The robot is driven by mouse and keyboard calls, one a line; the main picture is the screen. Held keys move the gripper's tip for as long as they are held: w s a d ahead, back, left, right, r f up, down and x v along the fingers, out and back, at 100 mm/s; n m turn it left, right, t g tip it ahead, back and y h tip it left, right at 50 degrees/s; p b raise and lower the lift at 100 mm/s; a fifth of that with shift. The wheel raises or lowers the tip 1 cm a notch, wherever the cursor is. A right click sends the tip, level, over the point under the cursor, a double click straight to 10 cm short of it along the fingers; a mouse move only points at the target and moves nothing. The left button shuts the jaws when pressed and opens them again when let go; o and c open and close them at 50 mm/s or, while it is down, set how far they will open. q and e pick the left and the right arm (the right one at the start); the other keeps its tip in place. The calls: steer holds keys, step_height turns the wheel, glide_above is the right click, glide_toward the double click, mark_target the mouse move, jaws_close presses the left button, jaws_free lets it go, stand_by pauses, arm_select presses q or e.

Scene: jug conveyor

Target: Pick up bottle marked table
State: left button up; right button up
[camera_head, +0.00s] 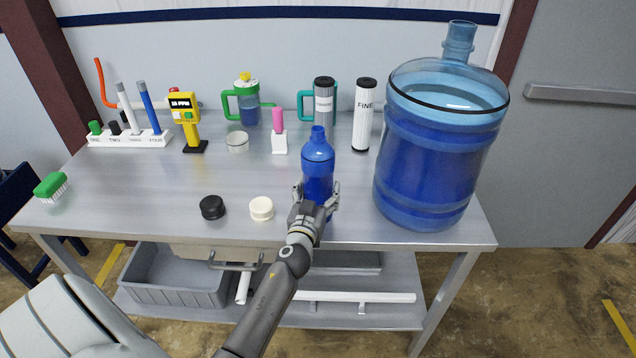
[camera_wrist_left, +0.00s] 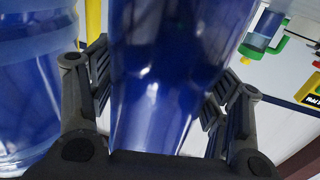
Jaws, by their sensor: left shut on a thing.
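A blue bottle (camera_head: 318,165) with an open neck stands upright near the front edge of the metal table (camera_head: 130,215). No marking on it can be read. My left gripper (camera_head: 317,200) is shut on the lower part of the bottle from the front. In the left wrist view the bottle (camera_wrist_left: 165,60) fills the middle, with a finger of the gripper (camera_wrist_left: 158,95) on either side. The bottle's base is hidden by the gripper, so I cannot tell whether it touches the table. My right gripper is not in view.
A large blue water jug (camera_head: 435,165) stands close on the right. A black cap (camera_head: 212,207) and a white cap (camera_head: 261,208) lie left of the gripper. A pink bottle (camera_head: 279,130) and a white cylinder marked FINE (camera_head: 364,115) stand behind. The left front is mostly clear.

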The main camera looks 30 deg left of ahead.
mark_target(306, 172)
arm_select(q)
steer(key=shift+w+r, duration=0.1)
steer(key=shift+r, duration=0.2)
steer(key=shift+r+p, duration=0.4)
steer(key=shift+r, duration=0.15)
step_height(306, 172, up, 2)
steer(key=shift+r+p, duration=0.1)
steer(key=shift+p, duration=0.55)
steer(key=s+r, duration=0.3)
steer(key=s+r+p, duration=0.1)
steer(key=shift+s+a+r, duration=0.15)
steer(key=shift+a+r, duration=0.1)
steer(key=shift+r, duration=0.1)
steer(key=s+r, duration=0.1)
steer(key=s, duration=0.2)
steer(key=s+r+b, duration=0.1)
steer(key=s+r, duration=0.1)
steer(key=s, duration=0.1)
steer(key=s+a+r, duration=0.1)
steer(key=s, duration=0.2)
steer(key=shift+s+r, duration=0.35)
steer(key=shift+s, duration=0.05)
